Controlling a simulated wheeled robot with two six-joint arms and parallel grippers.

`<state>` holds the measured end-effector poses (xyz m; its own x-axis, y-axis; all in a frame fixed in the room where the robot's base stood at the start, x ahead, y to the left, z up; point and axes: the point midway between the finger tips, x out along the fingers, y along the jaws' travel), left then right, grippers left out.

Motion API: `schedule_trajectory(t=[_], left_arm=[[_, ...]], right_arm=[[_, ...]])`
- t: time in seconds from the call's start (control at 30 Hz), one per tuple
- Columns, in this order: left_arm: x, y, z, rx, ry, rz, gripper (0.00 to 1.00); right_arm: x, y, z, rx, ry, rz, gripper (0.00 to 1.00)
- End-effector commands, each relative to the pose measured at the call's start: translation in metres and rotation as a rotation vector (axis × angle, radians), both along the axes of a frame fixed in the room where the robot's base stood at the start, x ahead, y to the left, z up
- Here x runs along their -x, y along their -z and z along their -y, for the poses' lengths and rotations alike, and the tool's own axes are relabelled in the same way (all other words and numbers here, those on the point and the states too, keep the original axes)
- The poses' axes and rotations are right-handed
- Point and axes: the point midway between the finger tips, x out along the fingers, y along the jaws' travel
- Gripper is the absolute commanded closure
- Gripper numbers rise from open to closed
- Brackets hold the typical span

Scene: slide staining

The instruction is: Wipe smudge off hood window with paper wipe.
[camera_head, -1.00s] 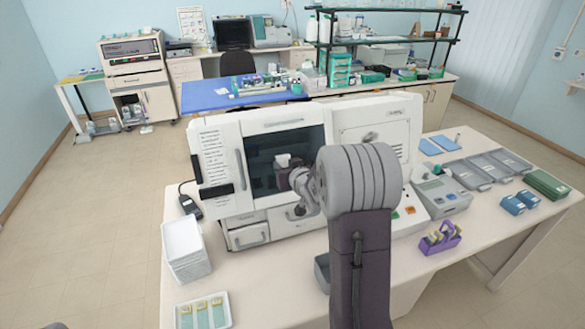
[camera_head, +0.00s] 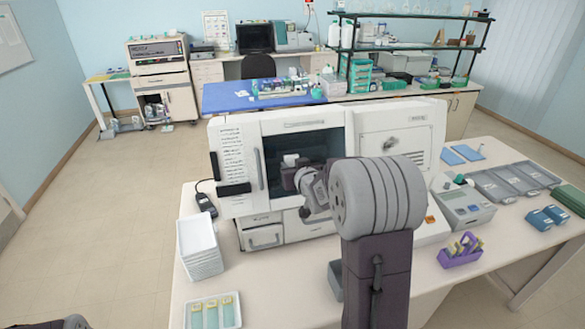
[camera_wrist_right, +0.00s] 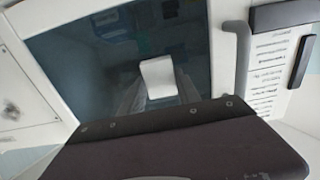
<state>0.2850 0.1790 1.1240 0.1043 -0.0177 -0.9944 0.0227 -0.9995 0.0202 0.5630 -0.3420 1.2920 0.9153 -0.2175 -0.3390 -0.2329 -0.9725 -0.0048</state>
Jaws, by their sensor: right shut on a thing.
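The hood window (camera_head: 328,147) is a dark glass pane in the front of the white machine on the table. My right gripper (camera_head: 290,170) is in front of the left half of the pane, shut on a white paper wipe (camera_head: 291,159). In the right wrist view the wipe (camera_wrist_right: 158,77) stands up against the dark glass; I cannot tell if it touches. No smudge shows clearly on the visible glass. A grey mark or knob (camera_head: 390,143) is on the white panel right of the window. My left gripper is not in view.
A vertical handle (camera_head: 259,169) runs along the window's left edge. A stack of white trays (camera_head: 199,250) and a slide tray (camera_head: 212,312) are at the table's left. A purple rack (camera_head: 461,251) and a grey instrument (camera_head: 463,205) stand on the right.

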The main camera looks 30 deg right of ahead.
Motion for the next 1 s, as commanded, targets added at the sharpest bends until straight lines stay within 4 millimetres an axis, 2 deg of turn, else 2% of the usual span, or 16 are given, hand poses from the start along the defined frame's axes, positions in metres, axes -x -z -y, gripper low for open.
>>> schedule_trajectory(t=[0.2, 0.5, 0.8, 1.0], left_arm=[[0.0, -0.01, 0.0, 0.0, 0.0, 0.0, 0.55], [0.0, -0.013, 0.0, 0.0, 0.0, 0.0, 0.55], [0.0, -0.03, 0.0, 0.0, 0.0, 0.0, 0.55], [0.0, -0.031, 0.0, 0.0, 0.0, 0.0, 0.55]], right_arm=[[0.004, -0.001, 0.026, -0.001, 0.005, -0.002, 0.93], [0.006, 0.001, 0.034, -0.002, 0.004, -0.001, 0.93], [0.015, -0.001, 0.064, -0.003, 0.006, -0.002, 0.93], [0.016, 0.001, 0.069, -0.001, 0.003, -0.001, 0.93]])
